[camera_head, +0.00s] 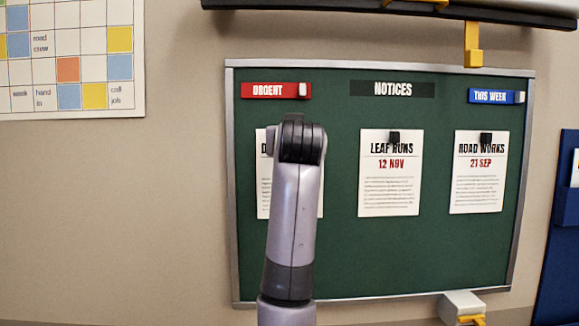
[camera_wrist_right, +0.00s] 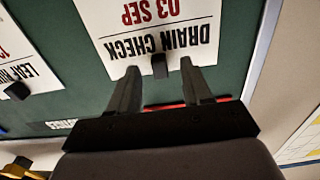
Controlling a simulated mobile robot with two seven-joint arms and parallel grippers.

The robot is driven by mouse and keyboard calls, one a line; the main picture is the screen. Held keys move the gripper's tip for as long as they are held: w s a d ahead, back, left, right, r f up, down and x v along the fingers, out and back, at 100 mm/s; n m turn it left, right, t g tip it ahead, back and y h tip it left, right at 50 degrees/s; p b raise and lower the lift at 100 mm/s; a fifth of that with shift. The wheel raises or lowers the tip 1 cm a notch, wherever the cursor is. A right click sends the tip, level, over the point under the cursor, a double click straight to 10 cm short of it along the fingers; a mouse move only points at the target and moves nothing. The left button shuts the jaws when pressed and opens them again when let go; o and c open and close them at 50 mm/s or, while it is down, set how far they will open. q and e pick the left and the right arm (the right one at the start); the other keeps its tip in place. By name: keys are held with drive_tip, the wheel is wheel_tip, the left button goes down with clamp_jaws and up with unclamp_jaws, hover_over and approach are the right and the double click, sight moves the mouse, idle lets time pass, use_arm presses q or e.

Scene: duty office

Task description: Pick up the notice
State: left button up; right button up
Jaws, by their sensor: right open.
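Three white notices are clipped to a green notice board (camera_head: 340,250). The left one, the drain check notice (camera_head: 265,190), is mostly hidden behind my right arm. In the right wrist view this drain check notice (camera_wrist_right: 205,15) appears upside down, dated 03 SEP, with a black clip (camera_wrist_right: 160,66) at its heading edge. My right gripper (camera_wrist_right: 160,64) is open, its fingertips on either side of that clip; I cannot tell whether they touch the paper. The leaf runs notice (camera_head: 390,190) hangs in the middle and the road works notice (camera_head: 478,185) at the right. My left gripper is out of view.
A calendar (camera_head: 70,60) hangs at the upper left. A blue holder (camera_head: 565,215) is at the right edge. The board's lower part is clear.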

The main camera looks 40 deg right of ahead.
drive_tip(key=shift+w+d, duration=0.45)
drive_tip(key=shift+w, duration=0.1)
clamp_jaws()
